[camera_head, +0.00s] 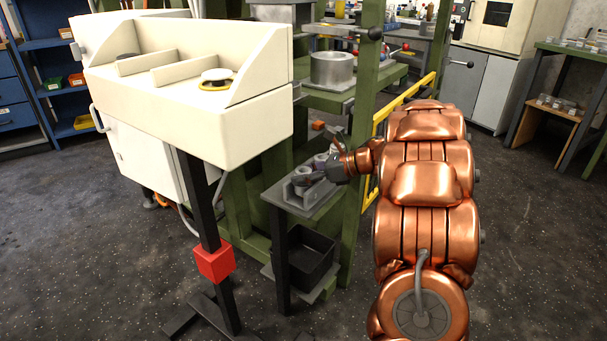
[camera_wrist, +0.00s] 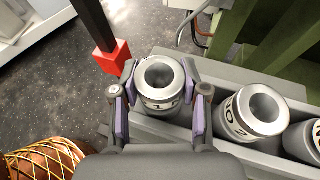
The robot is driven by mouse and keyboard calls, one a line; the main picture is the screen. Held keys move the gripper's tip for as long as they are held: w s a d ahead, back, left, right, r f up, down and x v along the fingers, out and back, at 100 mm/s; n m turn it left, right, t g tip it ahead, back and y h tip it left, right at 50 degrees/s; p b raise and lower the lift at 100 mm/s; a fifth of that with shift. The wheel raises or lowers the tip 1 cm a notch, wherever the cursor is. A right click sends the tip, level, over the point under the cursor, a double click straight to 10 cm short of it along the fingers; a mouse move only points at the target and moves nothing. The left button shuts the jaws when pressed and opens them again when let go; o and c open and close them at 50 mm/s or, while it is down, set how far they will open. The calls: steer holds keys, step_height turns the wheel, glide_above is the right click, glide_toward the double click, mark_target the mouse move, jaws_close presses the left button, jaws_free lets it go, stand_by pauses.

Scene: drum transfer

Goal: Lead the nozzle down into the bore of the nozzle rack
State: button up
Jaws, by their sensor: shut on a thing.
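My gripper (camera_wrist: 160,84) is shut on a silver ring-topped nozzle (camera_wrist: 160,76) with dark lettering, its purple-padded fingers on both sides. The nozzle looks roughly upright at the left end of the grey nozzle rack (camera_wrist: 222,138). Its lower end is hidden, so I cannot tell whether or how deep it sits in a bore. Two other nozzles (camera_wrist: 254,110) stand in the rack to the right. In the head view my gripper (camera_head: 322,170) is at the rack (camera_head: 306,190), small and partly hidden by my arm.
The rack stands on a small grey shelf (camera_head: 326,206) against the green frame (camera_head: 262,250). A black bin (camera_head: 303,262) sits below it. A cream machine housing (camera_head: 190,120) is to the left, and a red block (camera_head: 214,262) is on a dark post. Open floor lies at the right.

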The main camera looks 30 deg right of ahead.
steer(key=o, duration=1.3)
steer(key=v, duration=1.2)
